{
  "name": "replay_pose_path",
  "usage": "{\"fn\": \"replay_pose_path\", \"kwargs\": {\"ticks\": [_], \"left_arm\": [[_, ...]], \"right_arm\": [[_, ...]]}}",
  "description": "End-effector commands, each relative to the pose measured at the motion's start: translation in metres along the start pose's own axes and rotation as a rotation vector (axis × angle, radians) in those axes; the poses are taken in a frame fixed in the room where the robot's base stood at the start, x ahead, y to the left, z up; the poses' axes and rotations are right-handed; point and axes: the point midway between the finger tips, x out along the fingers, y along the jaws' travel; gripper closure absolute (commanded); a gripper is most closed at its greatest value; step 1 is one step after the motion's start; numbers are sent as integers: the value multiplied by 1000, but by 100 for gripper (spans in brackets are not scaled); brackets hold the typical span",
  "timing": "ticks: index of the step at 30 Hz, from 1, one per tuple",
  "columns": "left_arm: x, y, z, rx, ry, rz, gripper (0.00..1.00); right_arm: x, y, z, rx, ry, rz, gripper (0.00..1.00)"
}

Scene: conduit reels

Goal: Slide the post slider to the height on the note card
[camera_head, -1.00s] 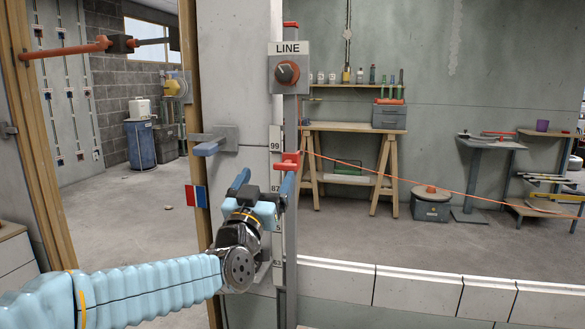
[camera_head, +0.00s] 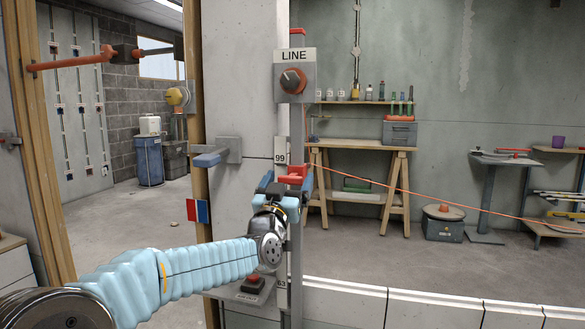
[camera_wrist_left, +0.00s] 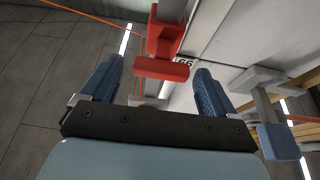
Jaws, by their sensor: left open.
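The red post slider (camera_head: 297,172) sits on the grey vertical post, just below the number label 99 (camera_head: 280,157). An orange line runs from it to the right. In the left wrist view the slider's red handle (camera_wrist_left: 162,68) lies between the two spread fingers, with gaps at both sides. Lower scale numbers are mostly hidden by my arm; a label like 63 (camera_head: 281,283) shows below. I cannot make out a note card. My right gripper is out of view.
A blue-ended grey bracket (camera_head: 215,154) juts out left of the post. A red button box (camera_head: 252,288) sits below my arm. A low white ledge (camera_head: 430,307) runs right.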

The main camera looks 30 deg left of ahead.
Motion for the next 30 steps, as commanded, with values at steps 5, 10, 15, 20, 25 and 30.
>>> {"fn": "replay_pose_path", "kwargs": {"ticks": [5, 10, 15, 20, 25, 30], "left_arm": [[28, 0, -1, 0, -2, 0, 11], [36, 0, 0, -1, -1, 0, 11], [37, 0, 1, -1, -1, 0, 11], [37, 0, 1, -1, -1, 0, 23], [37, 0, 1, -1, -1, 0, 49], [37, 0, 0, 0, -1, 0, 75]], "right_arm": [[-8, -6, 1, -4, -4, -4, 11], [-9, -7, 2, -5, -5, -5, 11], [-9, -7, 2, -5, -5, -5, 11], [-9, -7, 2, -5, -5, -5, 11], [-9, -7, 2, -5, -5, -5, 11], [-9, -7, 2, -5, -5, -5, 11]]}}
